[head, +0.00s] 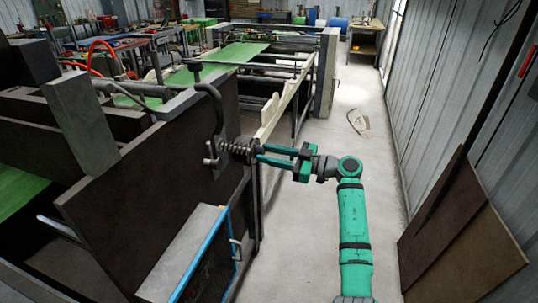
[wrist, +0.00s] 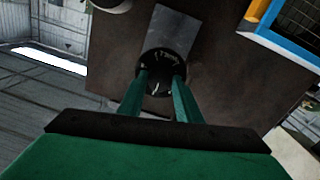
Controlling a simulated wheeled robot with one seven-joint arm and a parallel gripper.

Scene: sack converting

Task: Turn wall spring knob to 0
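The wall spring knob (wrist: 163,62) is a dark round dial with small white marks on its face, seen between my fingertips in the wrist view. In the head view a coiled spring (head: 236,148) on a shaft sticks out from the dark machine side plate toward my gripper. My green gripper (head: 259,153) points left at the end of this shaft. Its two fingers also show in the wrist view (wrist: 161,75), apart, one at each side of the dial. I cannot tell whether they press on it. The marks are too small to read, and the fingers partly cover the dial's lower part.
The dark side plate (head: 150,165) fills the left. A blue-framed guard (head: 208,262) stands below the spring. Brown boards (head: 470,225) lean on the right wall. The aisle floor (head: 370,130) is mostly clear.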

